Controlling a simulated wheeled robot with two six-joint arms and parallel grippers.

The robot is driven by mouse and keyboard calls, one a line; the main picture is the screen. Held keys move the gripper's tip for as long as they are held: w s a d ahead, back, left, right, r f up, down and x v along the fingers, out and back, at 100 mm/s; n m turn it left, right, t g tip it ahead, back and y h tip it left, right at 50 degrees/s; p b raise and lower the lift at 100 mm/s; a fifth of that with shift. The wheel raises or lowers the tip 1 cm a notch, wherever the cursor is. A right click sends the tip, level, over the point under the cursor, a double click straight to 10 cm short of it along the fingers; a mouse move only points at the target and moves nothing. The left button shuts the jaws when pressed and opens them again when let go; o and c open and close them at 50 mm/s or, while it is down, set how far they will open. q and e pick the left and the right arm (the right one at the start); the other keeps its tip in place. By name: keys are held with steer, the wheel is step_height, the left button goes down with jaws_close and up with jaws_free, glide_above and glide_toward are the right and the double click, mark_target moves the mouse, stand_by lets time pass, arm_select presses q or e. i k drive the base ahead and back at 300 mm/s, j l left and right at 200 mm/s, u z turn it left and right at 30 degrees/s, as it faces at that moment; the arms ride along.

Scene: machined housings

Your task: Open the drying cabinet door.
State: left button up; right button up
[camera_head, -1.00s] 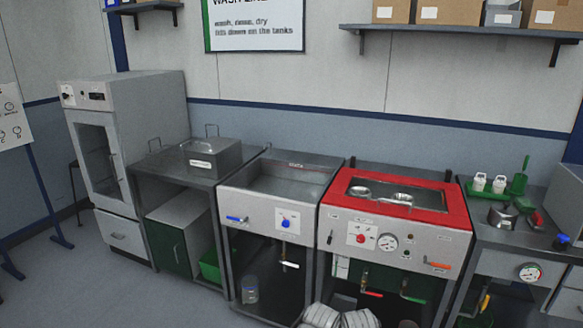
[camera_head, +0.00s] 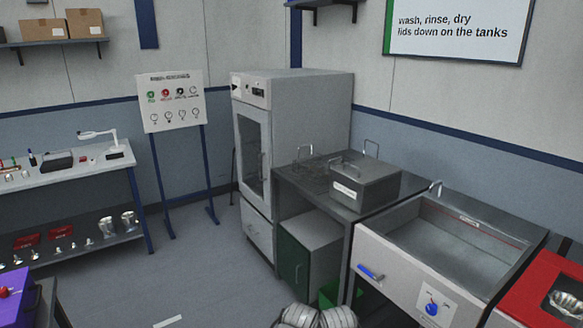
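The drying cabinet (camera_head: 318,122) is a tall light-grey unit against the back wall, a little left of the middle. Its door (camera_head: 268,140) has a dark glass window in a pale frame and appears shut. A thin vertical handle (camera_head: 262,166) runs along the door's right side. A control panel sits above the door and a pale drawer (camera_head: 258,232) below it. Neither of my grippers is in view; only ribbed pale parts of my own body show at the bottom edge.
Right of the cabinet stands a dark metal table (camera_head: 292,178) with a lidded grey box (camera_head: 366,186), then a sink unit (camera_head: 440,245). A sign stand (camera_head: 172,102) is left of the cabinet, and a workbench (camera_head: 70,171) further left. The floor (camera_head: 200,270) before the cabinet is clear.

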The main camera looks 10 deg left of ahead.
mark_target(261, 115)
steer(key=i+j+u, duration=0.15)
steer(key=i+u, duration=0.95)
steer(key=i+z, duration=0.25)
steer(key=i, duration=0.35)
steer(key=i+j+z, duration=0.2)
steer(key=i, duration=0.35)
steer(key=i+z, duration=0.7)
steer(key=i, duration=0.15)
steer(key=i+j+z, duration=0.15)
steer(key=i+z, duration=0.2)
steer(key=i, duration=0.05)
